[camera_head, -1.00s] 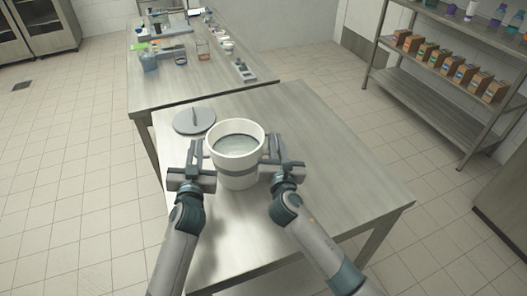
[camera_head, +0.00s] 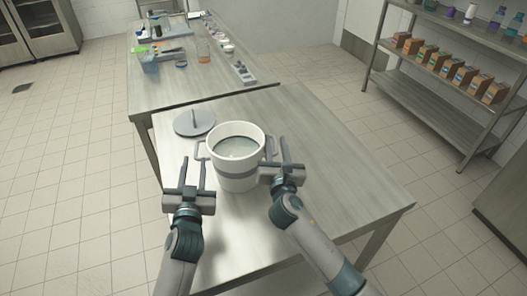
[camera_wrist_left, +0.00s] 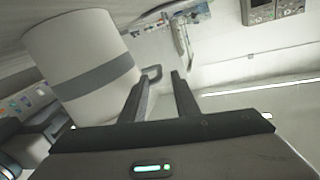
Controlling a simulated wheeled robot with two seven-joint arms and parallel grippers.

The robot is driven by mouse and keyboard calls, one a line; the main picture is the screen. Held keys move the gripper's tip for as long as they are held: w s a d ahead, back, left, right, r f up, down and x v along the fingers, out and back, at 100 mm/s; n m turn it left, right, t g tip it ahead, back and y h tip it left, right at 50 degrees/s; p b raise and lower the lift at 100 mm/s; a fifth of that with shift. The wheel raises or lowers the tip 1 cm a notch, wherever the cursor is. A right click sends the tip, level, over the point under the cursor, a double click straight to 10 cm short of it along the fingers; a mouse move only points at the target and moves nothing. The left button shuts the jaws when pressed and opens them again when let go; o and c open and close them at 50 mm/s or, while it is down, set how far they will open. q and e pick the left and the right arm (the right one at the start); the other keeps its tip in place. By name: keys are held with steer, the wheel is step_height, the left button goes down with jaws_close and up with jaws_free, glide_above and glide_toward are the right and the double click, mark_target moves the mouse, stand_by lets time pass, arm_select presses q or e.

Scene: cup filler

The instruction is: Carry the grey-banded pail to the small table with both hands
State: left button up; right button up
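The white pail (camera_head: 234,184) with a grey band stands upright on the near metal table (camera_head: 345,175), with pale contents inside. In the left wrist view the pail (camera_wrist_left: 75,45) is tilted by the camera angle, and its handle (camera_wrist_left: 154,73) shows just beyond the fingertips. My left gripper (camera_head: 194,160) is open and empty, on the near left side of the pail, apart from its left handle (camera_head: 201,149). My right gripper (camera_head: 277,140) is open at the pail's right side; its fingers hide most of the right handle, and contact is unclear.
A round grey lid (camera_head: 194,123) with an upright knob lies behind the pail to the left. A longer table (camera_head: 190,88) with labware adjoins at the back. A shelf rack (camera_head: 440,85) with several small boxes stands at the right. The near table's right part is clear.

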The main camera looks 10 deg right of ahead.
arm_select(q)
steer(key=s, duration=0.6)
steer(key=shift+a, duration=0.15)
arm_select(e)
steer(key=s, duration=1.2)
steer(key=shift+a, duration=0.3)
stand_by(0.3)
